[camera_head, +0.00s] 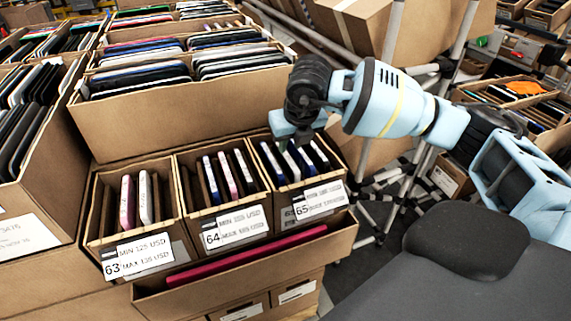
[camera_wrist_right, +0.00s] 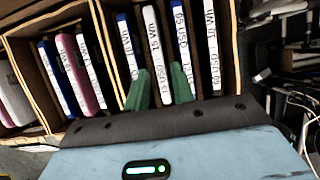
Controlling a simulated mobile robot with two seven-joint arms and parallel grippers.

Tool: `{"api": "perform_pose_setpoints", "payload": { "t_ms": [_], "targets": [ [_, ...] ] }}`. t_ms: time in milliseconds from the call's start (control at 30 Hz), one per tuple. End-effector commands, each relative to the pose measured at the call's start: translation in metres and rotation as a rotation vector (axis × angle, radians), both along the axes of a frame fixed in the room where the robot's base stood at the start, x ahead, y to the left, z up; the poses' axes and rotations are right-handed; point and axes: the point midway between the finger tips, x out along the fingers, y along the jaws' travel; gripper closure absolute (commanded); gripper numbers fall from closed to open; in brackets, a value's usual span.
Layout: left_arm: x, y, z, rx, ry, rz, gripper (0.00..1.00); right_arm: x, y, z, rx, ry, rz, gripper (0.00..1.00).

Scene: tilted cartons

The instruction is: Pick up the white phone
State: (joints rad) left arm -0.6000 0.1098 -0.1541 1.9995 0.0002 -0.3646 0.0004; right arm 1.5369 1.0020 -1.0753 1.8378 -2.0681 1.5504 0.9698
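Carton 65 (camera_head: 322,200) holds several phones standing on edge. In the right wrist view, a white phone with dark lettering (camera_wrist_right: 154,45) stands there between a blue-edged phone (camera_wrist_right: 126,45) and a blue phone (camera_wrist_right: 181,30). My right gripper (camera_wrist_right: 160,70) is open, with one green finger on each side of this white phone; I cannot tell whether they touch it. In the head view my right gripper (camera_head: 297,143) points down into carton 65, and its fingertips are mostly hidden. Another white phone (camera_wrist_right: 210,45) stands at the carton's right. My left gripper is not in view.
Carton 64 (camera_head: 236,229) and carton 63 (camera_head: 140,254) stand to the left, holding pink, white and blue-edged phones. A larger carton (camera_head: 170,122) rises behind. A low tray with a long red item (camera_head: 247,256) lies in front.

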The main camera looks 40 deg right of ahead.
Motion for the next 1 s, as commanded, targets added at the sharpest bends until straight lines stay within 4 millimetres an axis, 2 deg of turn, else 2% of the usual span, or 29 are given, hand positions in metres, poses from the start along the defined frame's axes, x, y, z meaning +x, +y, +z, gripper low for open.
{"api": "perform_pose_setpoints", "payload": {
  "t_ms": [400, 667, 700, 867, 1000],
  "targets": [
    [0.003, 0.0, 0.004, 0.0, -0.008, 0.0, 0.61, 0.018, -0.002, -0.044, 0.0, 0.002, -0.001, 0.75],
    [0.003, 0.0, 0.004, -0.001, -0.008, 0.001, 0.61, 0.02, -0.003, -0.047, 0.001, 0.001, 0.0, 0.75],
    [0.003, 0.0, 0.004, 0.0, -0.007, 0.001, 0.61, 0.02, -0.003, -0.047, 0.001, 0.001, 0.0, 0.77],
    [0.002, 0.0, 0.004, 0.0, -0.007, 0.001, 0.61, 0.02, -0.003, -0.047, 0.0, 0.001, 0.0, 0.98],
    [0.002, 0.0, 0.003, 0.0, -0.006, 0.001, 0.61, 0.02, -0.003, -0.046, 0.001, -0.001, 0.0, 1.0]
  ]
}}
